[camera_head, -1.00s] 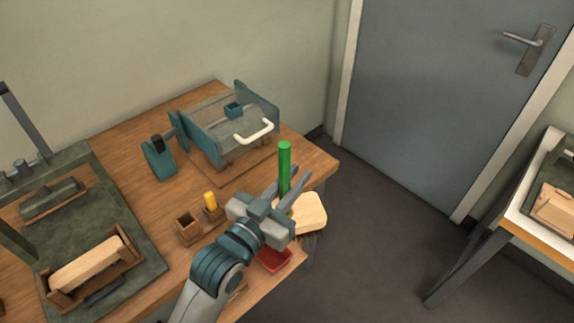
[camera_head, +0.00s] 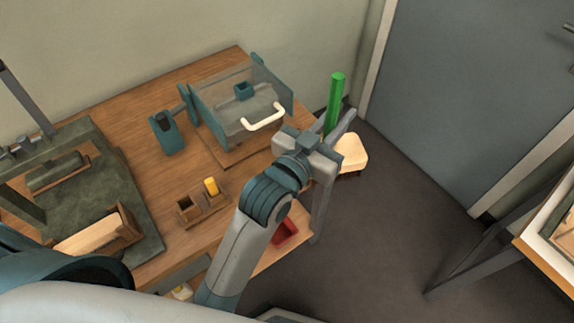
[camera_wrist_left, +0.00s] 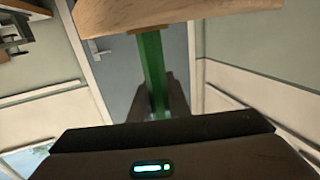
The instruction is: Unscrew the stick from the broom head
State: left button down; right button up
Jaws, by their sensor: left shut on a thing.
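The green stick (camera_head: 336,100) stands up near the right end of the workbench in the head view. The pale wooden broom head (camera_head: 351,154) is at its lower end, partly behind my gripper. My left gripper (camera_head: 338,137) is shut on the green stick, just beyond the table's right edge. In the left wrist view the stick (camera_wrist_left: 151,62) runs between the fingers (camera_wrist_left: 158,100) and meets the wooden broom head (camera_wrist_left: 170,14) at the top. The bristles are hidden or cut off. My right gripper is not in view.
The wooden workbench (camera_head: 120,120) carries a clear-walled guard box (camera_head: 243,105) with a white handle, small wooden holders (camera_head: 190,208) with a yellow piece, and a dark green fixture (camera_head: 85,205).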

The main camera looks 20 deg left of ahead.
pick_arm(q)
jog(key=shift+a, duration=0.1)
